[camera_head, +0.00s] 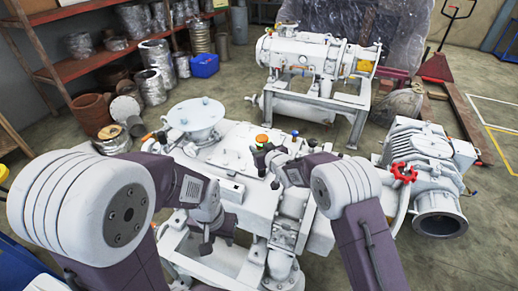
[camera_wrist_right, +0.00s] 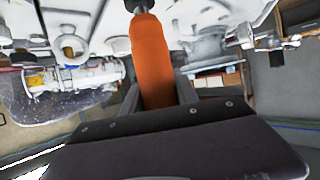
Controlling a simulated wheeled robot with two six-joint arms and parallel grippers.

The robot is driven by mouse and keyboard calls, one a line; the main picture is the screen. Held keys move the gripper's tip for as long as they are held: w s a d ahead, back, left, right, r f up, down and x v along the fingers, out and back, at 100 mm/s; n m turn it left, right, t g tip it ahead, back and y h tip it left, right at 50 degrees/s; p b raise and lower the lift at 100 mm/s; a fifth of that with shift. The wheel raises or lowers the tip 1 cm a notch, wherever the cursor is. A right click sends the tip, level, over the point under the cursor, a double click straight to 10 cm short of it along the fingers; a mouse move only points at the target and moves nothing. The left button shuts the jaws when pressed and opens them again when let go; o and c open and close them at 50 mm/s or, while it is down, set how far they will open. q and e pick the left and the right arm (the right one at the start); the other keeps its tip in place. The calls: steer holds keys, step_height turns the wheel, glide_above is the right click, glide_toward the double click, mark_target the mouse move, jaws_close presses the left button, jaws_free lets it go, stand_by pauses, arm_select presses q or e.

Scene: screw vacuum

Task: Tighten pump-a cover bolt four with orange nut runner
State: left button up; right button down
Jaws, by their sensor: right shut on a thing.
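The orange nut runner (camera_wrist_right: 152,60) stands between the fingers of my right gripper (camera_wrist_right: 158,100) in the right wrist view, with its dark socket end at the top edge. In the head view my right gripper (camera_head: 268,158) is over the white pump (camera_head: 235,150), and a small orange end of the nut runner (camera_head: 262,139) shows there. My right gripper is shut on the nut runner. My left gripper (camera_head: 206,240) points down at the near left side of the pump; whether its fingers are open is unclear. Cover bolt four cannot be made out, nor whether the socket touches a bolt.
A red-handled valve (camera_head: 404,173) and a white motor (camera_head: 428,150) stand right of the pump. Another white pump unit (camera_head: 315,60) is on a frame behind. A shelf (camera_head: 95,60) with metal parts and a blue bin (camera_head: 204,65) are back left. Floor shows at right.

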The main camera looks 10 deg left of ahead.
steer(key=shift+r+p, duration=1.05)
steer(key=shift+r, duration=1)
steer(key=shift+a, duration=0.1)
